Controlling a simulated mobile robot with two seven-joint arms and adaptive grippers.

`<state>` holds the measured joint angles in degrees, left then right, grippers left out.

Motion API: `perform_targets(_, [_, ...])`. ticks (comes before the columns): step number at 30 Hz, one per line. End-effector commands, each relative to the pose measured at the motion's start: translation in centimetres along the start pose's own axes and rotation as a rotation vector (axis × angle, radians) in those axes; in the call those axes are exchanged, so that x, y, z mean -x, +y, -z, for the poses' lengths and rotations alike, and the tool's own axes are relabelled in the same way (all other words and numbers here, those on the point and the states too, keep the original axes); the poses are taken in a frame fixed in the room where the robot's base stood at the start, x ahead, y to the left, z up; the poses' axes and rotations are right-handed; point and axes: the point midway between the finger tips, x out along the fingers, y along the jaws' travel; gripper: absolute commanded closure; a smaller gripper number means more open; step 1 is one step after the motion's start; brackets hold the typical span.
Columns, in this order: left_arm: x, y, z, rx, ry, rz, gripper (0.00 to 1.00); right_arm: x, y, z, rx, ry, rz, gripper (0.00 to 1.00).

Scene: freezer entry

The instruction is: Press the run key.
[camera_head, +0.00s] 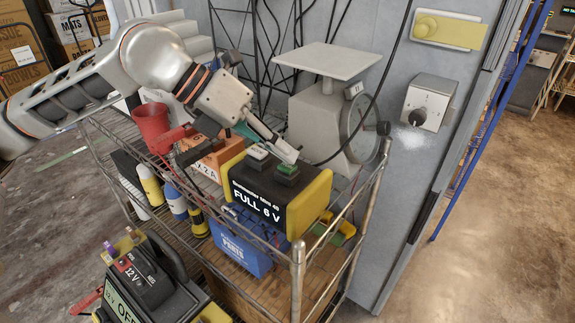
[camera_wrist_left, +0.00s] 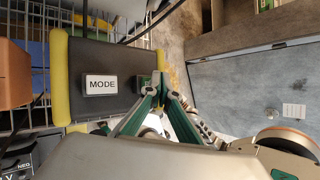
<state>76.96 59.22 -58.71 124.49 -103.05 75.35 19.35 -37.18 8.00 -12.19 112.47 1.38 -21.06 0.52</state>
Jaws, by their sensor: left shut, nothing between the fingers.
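A black charger with yellow ends (camera_head: 268,201), labelled "FULL 6 V", sits on the top shelf of the wire rack. It has a white key (camera_head: 258,152) and a green key (camera_head: 287,170) on top. In the left wrist view the white key reads "MODE" (camera_wrist_left: 101,84); the green key (camera_wrist_left: 146,82) is partly hidden by my fingers, and its lettering cannot be read. My left gripper (camera_head: 294,156) is shut and empty, its fingertips close by the green key. It also shows in the left wrist view (camera_wrist_left: 160,82). I cannot tell whether it touches the key. My right gripper is not in view.
A scale (camera_head: 318,122) stands behind the charger. A red cup (camera_head: 152,122) and an orange box (camera_head: 212,160) are to its left. A 12 V unit reading "OFF" (camera_head: 123,305) is at lower left. The rack post (camera_head: 298,270) stands in front. Floor at right is clear.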

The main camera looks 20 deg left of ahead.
Motion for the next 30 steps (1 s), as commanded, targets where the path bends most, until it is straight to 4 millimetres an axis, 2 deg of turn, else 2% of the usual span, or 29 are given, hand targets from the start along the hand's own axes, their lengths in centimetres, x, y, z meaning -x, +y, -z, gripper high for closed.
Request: perform_targets(30, [-0.55, 0.41, 0.41, 0.0, 0.0, 0.0, 1.0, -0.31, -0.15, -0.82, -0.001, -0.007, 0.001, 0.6])
